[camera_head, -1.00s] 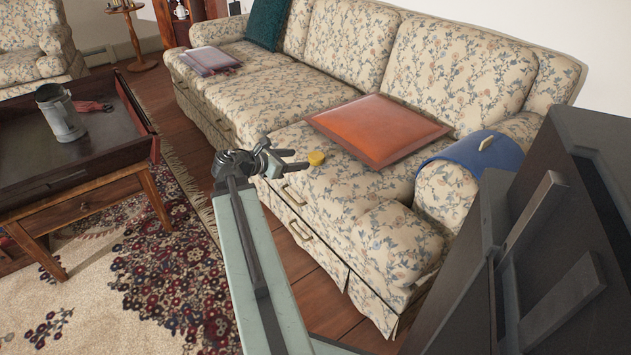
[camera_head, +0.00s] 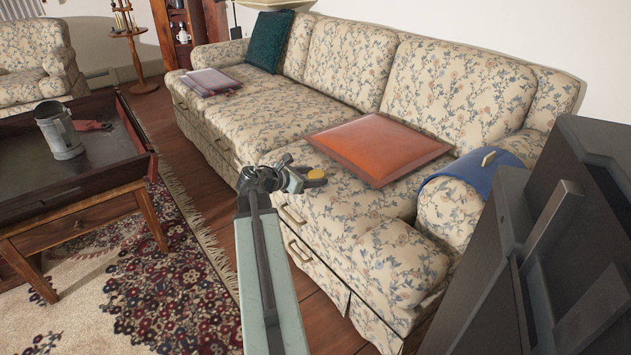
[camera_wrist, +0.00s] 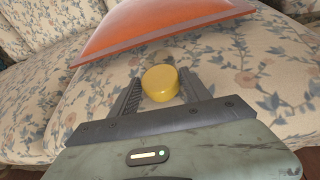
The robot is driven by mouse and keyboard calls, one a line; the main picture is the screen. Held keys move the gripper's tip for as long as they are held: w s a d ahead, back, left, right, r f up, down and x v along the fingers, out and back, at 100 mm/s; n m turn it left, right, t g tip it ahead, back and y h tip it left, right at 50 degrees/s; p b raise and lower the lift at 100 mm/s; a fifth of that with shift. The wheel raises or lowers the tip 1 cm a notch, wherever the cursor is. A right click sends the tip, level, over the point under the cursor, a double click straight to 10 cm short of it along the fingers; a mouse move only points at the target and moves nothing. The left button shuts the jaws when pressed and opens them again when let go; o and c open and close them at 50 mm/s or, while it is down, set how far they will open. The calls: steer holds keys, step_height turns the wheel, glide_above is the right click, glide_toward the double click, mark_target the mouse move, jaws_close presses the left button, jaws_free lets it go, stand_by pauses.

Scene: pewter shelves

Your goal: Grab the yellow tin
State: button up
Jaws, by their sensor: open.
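The yellow tin (camera_wrist: 160,83) is a small round yellow piece lying on the floral sofa seat, near its front edge. The tin sits between the fingertips, with a gap visible on at least the left side. In the head view my gripper (camera_head: 306,179) partly hides the tin's near side.
An orange cushion (camera_head: 377,148) lies on the sofa seat (camera_head: 340,205) just behind the tin. A blue cloth (camera_head: 470,178) with a small item on it covers the armrest at right. A wooden table (camera_head: 90,160) with a grey mug (camera_head: 60,132) stands at left.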

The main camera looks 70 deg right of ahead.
mark_target(312, 175)
steer(key=c, duration=1)
step_height(312, 175, up, 10)
steer(key=p, duration=1)
steer(key=shift+r, duration=0.15)
